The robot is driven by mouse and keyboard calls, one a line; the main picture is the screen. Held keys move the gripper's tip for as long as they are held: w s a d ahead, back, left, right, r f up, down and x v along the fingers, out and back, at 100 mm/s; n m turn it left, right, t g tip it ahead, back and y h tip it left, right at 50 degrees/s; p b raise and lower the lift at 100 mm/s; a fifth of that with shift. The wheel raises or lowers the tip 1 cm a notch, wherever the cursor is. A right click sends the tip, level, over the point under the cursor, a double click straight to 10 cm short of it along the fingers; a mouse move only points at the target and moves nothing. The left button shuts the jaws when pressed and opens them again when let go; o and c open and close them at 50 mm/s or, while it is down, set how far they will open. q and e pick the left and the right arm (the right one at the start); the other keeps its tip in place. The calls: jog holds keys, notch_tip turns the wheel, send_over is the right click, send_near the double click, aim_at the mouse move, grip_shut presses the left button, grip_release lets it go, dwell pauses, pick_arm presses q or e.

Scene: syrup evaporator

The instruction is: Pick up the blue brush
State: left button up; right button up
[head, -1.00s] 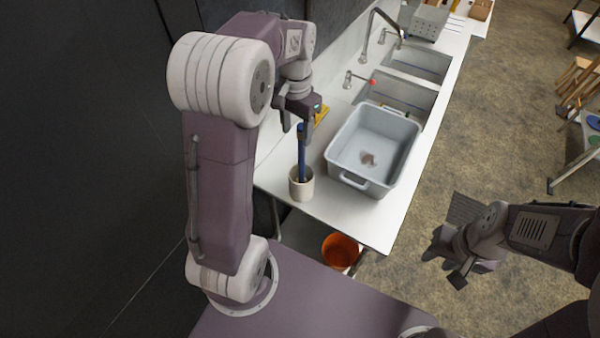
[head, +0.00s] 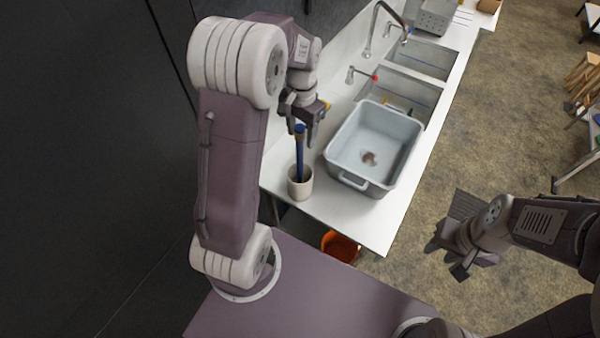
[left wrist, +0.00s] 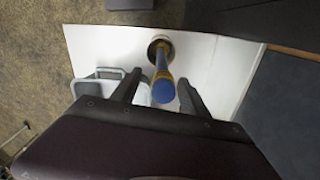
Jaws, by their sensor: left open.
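The blue brush (head: 299,152) stands upright, its handle end up, in a pale cup (head: 300,186) near the counter's left end. My left gripper (head: 302,136) is open at the top of the handle. In the left wrist view the round blue handle end (left wrist: 163,91) with a yellow band shows between the two open fingers (left wrist: 160,92), with gaps on both sides. The brush's lower end is hidden inside the cup. My right gripper (head: 455,262) hangs over the floor at the right, away from the counter; its finger opening is unclear.
A grey tub (head: 372,150) stands on the white counter (head: 345,222) right of the cup, close to it. Sinks (head: 425,58) and taps lie behind. A dark wall is left of the counter. An orange bucket (head: 341,246) sits below the counter.

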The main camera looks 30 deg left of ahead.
aim_at(299, 144)
pick_arm(q)
notch_tip(299, 144, down, 4)
jog(key=shift+s+a+f+p, duration=0.1)
jog(key=shift+s+a+p, duration=0.05)
jog(key=shift+p, duration=0.7)
jog(key=shift+s+a+f, duration=0.1)
jog(key=shift+a+f, duration=0.05)
jog(key=shift+f, duration=0.2)
jog(key=c, duration=0.9)
grip_shut()
